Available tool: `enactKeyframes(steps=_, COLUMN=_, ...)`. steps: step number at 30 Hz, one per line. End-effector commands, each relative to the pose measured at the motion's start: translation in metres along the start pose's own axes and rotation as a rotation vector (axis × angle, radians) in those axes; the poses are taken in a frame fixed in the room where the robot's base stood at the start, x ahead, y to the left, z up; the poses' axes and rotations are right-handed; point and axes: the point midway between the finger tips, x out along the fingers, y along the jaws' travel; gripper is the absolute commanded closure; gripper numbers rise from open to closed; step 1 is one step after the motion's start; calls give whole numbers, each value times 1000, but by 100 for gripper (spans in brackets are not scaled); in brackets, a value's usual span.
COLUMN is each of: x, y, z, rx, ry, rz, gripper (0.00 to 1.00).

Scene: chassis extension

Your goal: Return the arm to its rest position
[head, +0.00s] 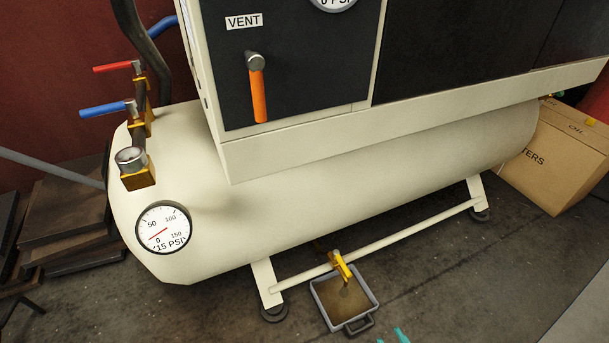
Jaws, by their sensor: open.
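Two small teal tips at the bottom edge of the head view look like the fingertips of my gripper (392,336). They stand a little apart, with nothing visible between them. The rest of my gripper and the arm are cut off below the picture. The tips appear just below and right of a grey drain pan (373,289) on the floor. How high they are above the floor I cannot tell.
A cream compressor tank (330,195) fills the middle, with a dial gauge (164,228), red and blue valve levers and an orange vent handle (258,92). A yellow drain valve (341,265) hangs over the pan. A cardboard box (555,155) stands right.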

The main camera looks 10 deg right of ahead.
Motion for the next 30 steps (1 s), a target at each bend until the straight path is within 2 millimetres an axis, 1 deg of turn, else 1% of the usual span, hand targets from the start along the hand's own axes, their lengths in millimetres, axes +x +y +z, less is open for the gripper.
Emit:
enactKeyframes(steps=8, x=9, y=6, z=0, rx=3, ry=-90, rz=19, gripper=57)
enactKeyframes(steps=14, x=18, y=12, z=-2, rx=12, ry=-196, rz=39, gripper=57)
enactKeyframes(steps=17, x=22, y=16, z=-4, rx=20, ry=-268, rz=51, gripper=57)
enactKeyframes(steps=21, x=24, y=22, z=-12, rx=39, ry=-407, rz=73, gripper=57)
enactKeyframes(steps=26, x=17, y=27, z=-26, rx=75, ry=-596, rz=96, gripper=57)
enactKeyframes(steps=30, x=1, y=28, z=-45, rx=115, ry=-759, rz=109, gripper=57)
